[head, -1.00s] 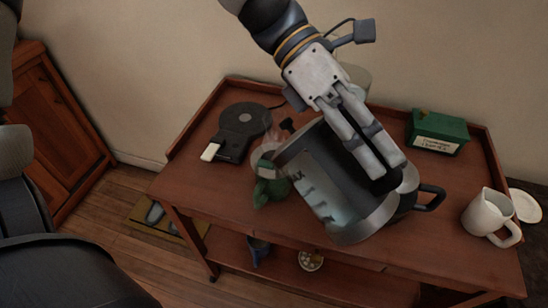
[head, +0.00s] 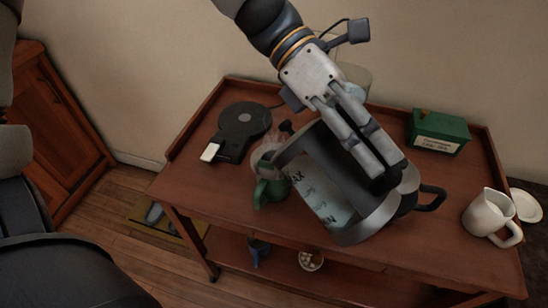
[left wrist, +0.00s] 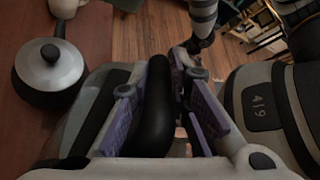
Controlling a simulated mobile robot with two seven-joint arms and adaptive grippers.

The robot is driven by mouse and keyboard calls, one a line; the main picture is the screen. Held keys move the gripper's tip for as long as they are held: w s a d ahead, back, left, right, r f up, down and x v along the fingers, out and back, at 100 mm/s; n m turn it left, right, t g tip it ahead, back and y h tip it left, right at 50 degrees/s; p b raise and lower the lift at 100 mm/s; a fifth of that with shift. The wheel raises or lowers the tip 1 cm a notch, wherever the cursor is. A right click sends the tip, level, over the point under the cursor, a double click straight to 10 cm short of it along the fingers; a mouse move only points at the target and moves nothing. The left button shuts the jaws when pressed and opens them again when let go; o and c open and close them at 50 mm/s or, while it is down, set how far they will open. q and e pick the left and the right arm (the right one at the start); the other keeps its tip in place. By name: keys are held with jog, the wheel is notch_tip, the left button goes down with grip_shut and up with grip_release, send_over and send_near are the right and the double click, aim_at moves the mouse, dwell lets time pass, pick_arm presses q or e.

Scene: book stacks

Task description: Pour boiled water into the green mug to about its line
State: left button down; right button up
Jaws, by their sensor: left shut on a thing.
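My left gripper (head: 384,178) is shut on the kettle's black handle, which also shows between the purple finger pads in the left wrist view (left wrist: 157,105). The grey-black kettle (head: 322,190) has a see-through side with level marks. It is held tilted to the left, its upper end beside and above the green mug (head: 272,192). The mug stands upright on the trolley's wooden top, partly hidden by the kettle. Faint steam hangs over it. I cannot make out a stream, the water level in the mug or its line. My right gripper is not in view.
A black kettle base (head: 244,120) lies at the back left. A green labelled box (head: 437,134) stands at the back right, a white jug (head: 489,214) at the right. The trolley's raised wooden rim (head: 185,137) bounds the top.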

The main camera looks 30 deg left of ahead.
pick_arm(q)
jog(key=shift+a+r+h, duration=0.3)
jog(key=shift+r+h, duration=0.1)
jog(key=shift+r, duration=0.1)
dwell(1.2)
